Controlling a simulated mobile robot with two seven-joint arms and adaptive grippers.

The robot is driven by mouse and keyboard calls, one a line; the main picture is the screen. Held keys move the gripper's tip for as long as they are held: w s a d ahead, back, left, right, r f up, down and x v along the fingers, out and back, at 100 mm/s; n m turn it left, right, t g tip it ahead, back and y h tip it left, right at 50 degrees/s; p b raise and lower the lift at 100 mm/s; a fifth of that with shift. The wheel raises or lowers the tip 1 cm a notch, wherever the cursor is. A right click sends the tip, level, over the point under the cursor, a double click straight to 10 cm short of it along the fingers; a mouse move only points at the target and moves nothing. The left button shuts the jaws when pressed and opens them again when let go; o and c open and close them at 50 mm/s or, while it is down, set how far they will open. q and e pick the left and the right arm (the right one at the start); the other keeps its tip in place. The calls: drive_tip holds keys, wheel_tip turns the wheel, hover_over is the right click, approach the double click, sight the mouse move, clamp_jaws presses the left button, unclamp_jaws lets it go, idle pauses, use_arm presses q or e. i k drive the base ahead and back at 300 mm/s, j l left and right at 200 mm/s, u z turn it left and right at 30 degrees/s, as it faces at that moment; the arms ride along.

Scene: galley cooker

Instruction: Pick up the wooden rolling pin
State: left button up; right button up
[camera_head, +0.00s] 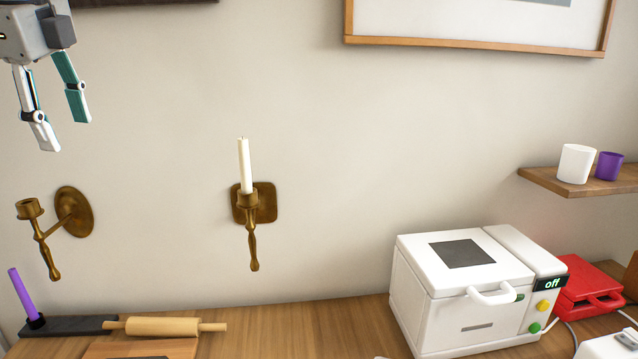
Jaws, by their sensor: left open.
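The wooden rolling pin (160,326) lies on the wooden counter at the lower left of the head view, pointing roughly left to right. Its left end is by a dark tray, and a wooden board is just in front of it. My left gripper (62,132) is at the upper left, open and empty, its fingers pointing down. It is high above the pin and to its left. My right gripper is not in view.
Two brass sconces (74,212) (253,205) project from the wall, one with a white candle. A white cooker (465,285) and red appliance (585,285) stand right. The middle counter (330,325) is clear.

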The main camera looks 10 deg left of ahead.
sight(150, 326)
drive_tip(key=k, duration=0.9)
